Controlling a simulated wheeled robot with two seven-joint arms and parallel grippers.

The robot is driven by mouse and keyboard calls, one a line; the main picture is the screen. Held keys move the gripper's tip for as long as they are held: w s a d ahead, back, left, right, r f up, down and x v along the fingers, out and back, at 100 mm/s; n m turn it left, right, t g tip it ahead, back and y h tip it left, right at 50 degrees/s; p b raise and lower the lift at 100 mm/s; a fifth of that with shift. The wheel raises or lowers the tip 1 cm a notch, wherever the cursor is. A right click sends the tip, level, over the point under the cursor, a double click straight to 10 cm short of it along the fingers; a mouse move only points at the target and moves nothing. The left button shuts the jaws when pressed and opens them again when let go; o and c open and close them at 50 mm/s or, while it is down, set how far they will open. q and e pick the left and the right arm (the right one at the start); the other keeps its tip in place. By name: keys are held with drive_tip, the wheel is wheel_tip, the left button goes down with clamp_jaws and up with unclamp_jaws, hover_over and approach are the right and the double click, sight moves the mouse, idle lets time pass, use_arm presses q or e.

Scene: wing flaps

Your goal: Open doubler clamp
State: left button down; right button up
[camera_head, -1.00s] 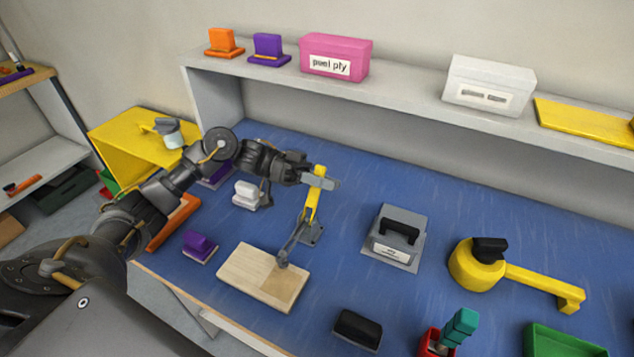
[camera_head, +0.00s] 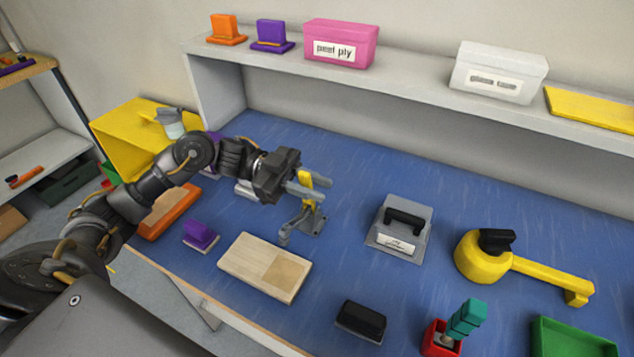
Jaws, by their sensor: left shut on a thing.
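The doubler clamp (camera_head: 311,221) is a grey toggle clamp with a yellow handle (camera_head: 305,178), standing on the blue bench behind the wooden board. My left gripper (camera_head: 318,192) is shut on the yellow handle, and its fingers hide part of it. The clamp's grey arm ends in a tip (camera_head: 284,238) that appears at or just above the far edge of the board; I cannot tell whether they touch. The wooden board (camera_head: 250,262), with a darker square patch at its right end, lies flat. My right gripper is not in view.
A grey block with a black handle (camera_head: 400,226) sits right of the clamp, and a yellow long-handled tool (camera_head: 490,262) is farther right. A black block (camera_head: 361,320) and a purple block (camera_head: 200,235) flank the board. The blue bench (camera_head: 370,170) behind the clamp is clear.

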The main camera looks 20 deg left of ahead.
use_arm(q)
drive_tip(key=shift+s+m, duration=0.3)
drive_tip(key=shift+m, duration=0.1)
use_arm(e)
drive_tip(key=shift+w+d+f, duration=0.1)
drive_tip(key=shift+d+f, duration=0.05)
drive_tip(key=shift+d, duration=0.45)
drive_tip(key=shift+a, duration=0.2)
use_arm(q)
drive_tip(key=c, duration=1.3)
unclamp_jaws()
drive_tip(key=shift+o, duration=0.3)
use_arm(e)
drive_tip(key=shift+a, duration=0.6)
use_arm(q)
drive_tip(key=shift+a, duration=0.1)
drive_tip(key=a+b, duration=0.3)
drive_tip(key=a, duration=0.7)
drive_tip(key=shift+w+a, duration=0.15)
drive_tip(key=shift+a, duration=0.15)
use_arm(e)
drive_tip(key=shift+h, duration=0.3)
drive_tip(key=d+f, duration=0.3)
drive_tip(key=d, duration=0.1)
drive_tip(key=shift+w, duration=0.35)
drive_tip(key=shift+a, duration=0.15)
